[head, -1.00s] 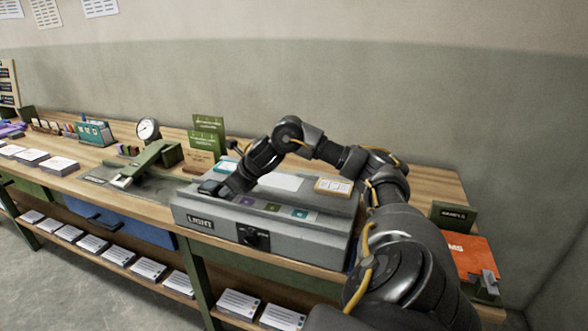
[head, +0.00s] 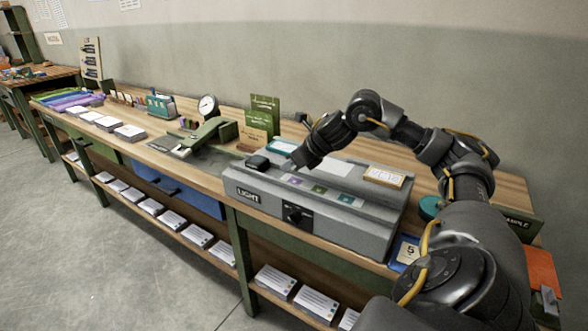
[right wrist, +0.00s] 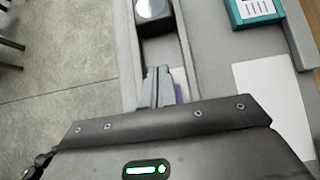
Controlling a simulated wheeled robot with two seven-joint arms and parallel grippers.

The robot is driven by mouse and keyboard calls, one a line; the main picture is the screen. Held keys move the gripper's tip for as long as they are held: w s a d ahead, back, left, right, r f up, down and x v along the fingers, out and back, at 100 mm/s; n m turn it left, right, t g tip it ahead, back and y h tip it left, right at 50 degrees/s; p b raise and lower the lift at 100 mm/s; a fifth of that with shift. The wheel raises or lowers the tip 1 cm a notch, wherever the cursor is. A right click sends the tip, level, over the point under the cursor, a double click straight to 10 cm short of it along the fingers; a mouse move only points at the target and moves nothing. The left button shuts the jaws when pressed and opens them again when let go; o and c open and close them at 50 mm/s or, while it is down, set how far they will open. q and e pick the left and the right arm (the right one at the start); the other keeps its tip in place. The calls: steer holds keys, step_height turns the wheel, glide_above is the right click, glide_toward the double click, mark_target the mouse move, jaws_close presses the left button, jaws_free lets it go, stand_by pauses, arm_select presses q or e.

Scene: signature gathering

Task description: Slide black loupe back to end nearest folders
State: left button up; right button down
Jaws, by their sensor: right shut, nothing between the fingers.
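The black loupe (head: 258,162) sits on the left end of the top of the grey light box (head: 262,205). My right gripper (head: 292,166) is over the box top, to the right of the loupe. Its fingertips (right wrist: 160,73) are together and empty, with a visible gap between them and the loupe. My left gripper is not in view.
Colored slides (head: 318,189) and a wood-framed card (head: 384,177) lie on the box. A green stapler-like device (head: 205,135) and a round dial (head: 208,106) stand to the left. Purple and green stacks (head: 65,98) lie at the bench's far left.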

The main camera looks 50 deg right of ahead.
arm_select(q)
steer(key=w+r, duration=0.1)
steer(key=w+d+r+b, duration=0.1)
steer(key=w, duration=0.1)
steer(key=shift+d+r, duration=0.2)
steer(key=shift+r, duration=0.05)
arm_select(e)
steer(key=v, duration=0.6)
steer(key=shift+s+r, duration=0.15)
steer(key=shift+s, duration=0.15)
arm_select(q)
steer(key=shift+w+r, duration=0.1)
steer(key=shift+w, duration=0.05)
